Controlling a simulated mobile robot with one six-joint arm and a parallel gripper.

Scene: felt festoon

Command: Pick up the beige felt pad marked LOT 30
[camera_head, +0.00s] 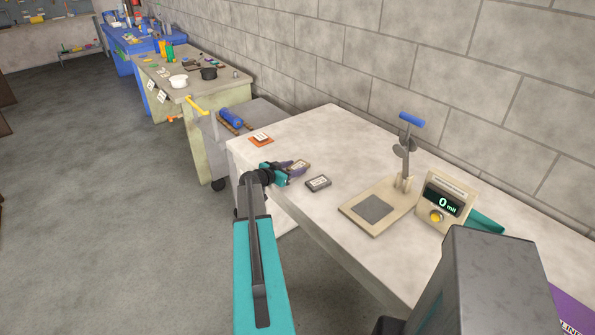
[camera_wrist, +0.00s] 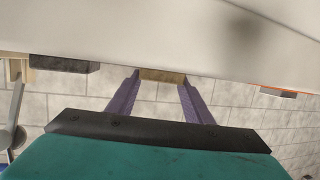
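A beige pad (camera_head: 301,165) with a pale label lies on the white table; the label is too small to read. My gripper (camera_head: 292,168), teal with purple fingers, is low over the table right at this pad. In the wrist view the beige pad (camera_wrist: 162,76) shows edge-on between or just beyond the two fingertips (camera_wrist: 160,84). The fingers are spread apart, one towards each side of the pad. I cannot tell whether either finger touches it.
A dark grey pad (camera_head: 318,183) lies close on the right, and an orange pad (camera_head: 261,140) lies behind on the left. A lever-arm gauge (camera_head: 405,185) and a display reading 0 mil (camera_head: 442,203) stand farther right. The block wall (camera_head: 400,65) runs behind the table.

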